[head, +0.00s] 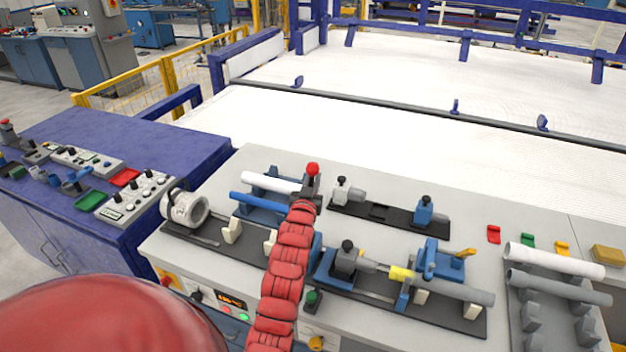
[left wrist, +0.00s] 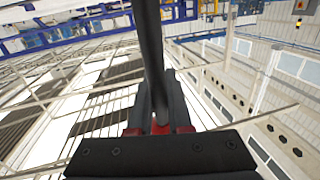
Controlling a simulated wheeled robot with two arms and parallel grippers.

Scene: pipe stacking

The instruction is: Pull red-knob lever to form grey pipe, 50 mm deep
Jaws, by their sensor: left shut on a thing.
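The red knob (head: 312,169) stands at the middle of the bench, on top of a lever whose lower part is hidden by my gripper. My left gripper (head: 308,188) is just below the knob and shut on the lever. In the left wrist view its dark fingers (left wrist: 161,108) close around a dark rod (left wrist: 152,45). A grey pipe (head: 455,289) lies in the front right fixture, with a yellow piece (head: 400,273) at its left end. I cannot tell its forming depth. My right gripper is not in view.
A white pipe (head: 270,183) and a blue pipe (head: 258,202) lie left of the lever. Another white pipe (head: 555,260) and a grey pipe (head: 560,286) rest on a rack at right. Black-knobbed clamps (head: 347,256) stand close to my arm.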

